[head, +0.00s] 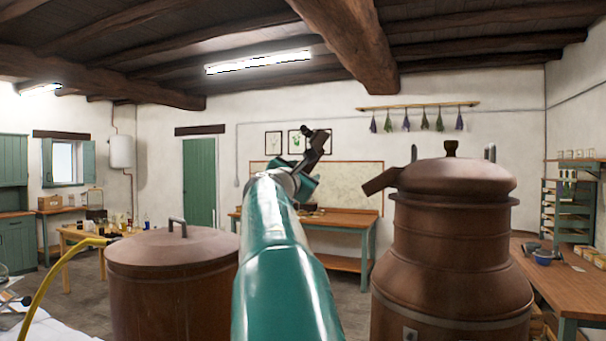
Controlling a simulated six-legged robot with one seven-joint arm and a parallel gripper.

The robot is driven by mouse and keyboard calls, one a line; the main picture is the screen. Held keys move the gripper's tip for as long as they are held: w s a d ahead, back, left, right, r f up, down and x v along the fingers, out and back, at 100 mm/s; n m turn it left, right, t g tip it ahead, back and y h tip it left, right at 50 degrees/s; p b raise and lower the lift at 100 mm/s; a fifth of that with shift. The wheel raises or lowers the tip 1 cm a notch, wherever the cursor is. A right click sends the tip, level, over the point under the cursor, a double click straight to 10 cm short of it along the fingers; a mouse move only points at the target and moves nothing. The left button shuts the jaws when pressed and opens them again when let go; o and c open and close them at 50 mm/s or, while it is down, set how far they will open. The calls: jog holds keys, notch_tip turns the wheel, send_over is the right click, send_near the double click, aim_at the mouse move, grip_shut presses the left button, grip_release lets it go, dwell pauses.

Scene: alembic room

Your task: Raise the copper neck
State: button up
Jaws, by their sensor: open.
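A large copper still (450,250) stands at the right, with a domed copper head (455,178) on top. A short copper neck (381,181) juts out from the head's left side and slopes slightly down to the left. Two upright grey handles and a dark knob (450,149) show on the dome. My gripper (317,134) is open at the end of my raised green arm, in mid-picture, left of the neck and apart from it. It is small and dark here, and nothing shows between its fingers.
A lidded copper vat (175,255) with a grey handle stands at the left, near a yellow hose (52,270). A wooden workbench (345,220) stands behind my arm. Another bench (565,285) runs along the right. Bottles stand on a small table at the left.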

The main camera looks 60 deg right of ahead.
jog(key=v, duration=1.3)
jog(key=shift+a, duration=0.4)
jog(key=shift+s, duration=0.1)
jog(key=w+a+f+m+t+y, duration=0.1)
jog(key=a+f+m+y, duration=0.35)
jog(key=a+f, duration=0.55)
jog(key=w+a+f+m+t+y, duration=0.1)
jog(key=a+f+m+t+y, duration=0.15)
jog(key=a+f+y, duration=0.75)
jog(key=s+a+f+m+g+y, duration=0.1)
jog(key=s+a+f+m+y, duration=0.1)
jog(key=a+f, duration=0.7)
jog(key=s+a+f+m+g+y, duration=0.1)
jog(key=s+a+f+m+y, duration=0.2)
jog(key=a+f, duration=0.7)
notch_tip(320, 180, down, 2)
jog(key=shift+s+a+f+m, duration=0.25)
jog(key=shift+s+a+m, duration=0.05)
jog(key=shift+s+m, duration=0.7)
